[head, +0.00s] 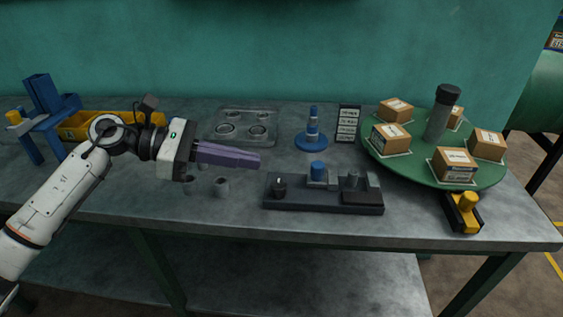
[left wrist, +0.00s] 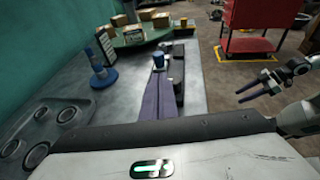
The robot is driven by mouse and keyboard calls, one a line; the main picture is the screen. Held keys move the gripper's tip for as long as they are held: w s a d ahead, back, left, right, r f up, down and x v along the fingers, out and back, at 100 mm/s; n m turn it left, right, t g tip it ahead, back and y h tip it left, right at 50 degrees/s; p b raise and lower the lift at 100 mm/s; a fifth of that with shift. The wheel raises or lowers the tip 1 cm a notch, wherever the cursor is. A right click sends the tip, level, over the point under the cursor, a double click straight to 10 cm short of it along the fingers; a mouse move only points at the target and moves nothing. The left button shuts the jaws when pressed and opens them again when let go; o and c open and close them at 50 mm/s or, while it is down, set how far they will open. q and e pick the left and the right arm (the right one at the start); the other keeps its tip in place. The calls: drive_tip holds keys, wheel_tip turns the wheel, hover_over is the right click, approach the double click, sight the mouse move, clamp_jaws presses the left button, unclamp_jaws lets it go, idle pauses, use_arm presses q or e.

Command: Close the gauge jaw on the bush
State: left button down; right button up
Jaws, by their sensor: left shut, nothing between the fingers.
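The gauge is a long dark base (head: 325,207) near the front of the bench. A blue cylinder, which looks like the bush (head: 318,169), sits upright at a grey block near the base's middle. A dark block, likely the gauge jaw (head: 357,186), stands at its right end, apart from the bush. A black knob (head: 279,186) is at its left end. My left gripper (head: 258,160) is shut and empty, its purple fingers pointing right, up and left of the bush in the picture. My right gripper (left wrist: 268,85) shows only in the left wrist view, its fingers spread.
A green turntable (head: 385,165) with several boxes and a dark cylinder stands at the right. A blue stepped post (head: 312,132), a label board (head: 348,124) and a grey tray (head: 247,124) are behind. A yellow-black fixture (head: 463,212) sits at the front right.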

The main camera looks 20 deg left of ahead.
use_arm(q)
drive_tip(key=p, duration=0.2)
hover_over(292, 185)
drive_tip(key=shift+s+a+f, duration=0.1)
drive_tip(key=shift+a+f, duration=0.1)
drive_tip(key=shift+f, duration=0.45)
drive_tip(key=shift+s+a+f, duration=0.1)
drive_tip(key=shift+a+f, duration=0.1)
drive_tip(key=shift+f, duration=0.4)
drive_tip(key=shift+w+d+f, duration=0.15)
drive_tip(key=shift+w+d, duration=0.05)
drive_tip(key=shift+d, duration=0.1)
drive_tip(key=shift+d, duration=0.1)
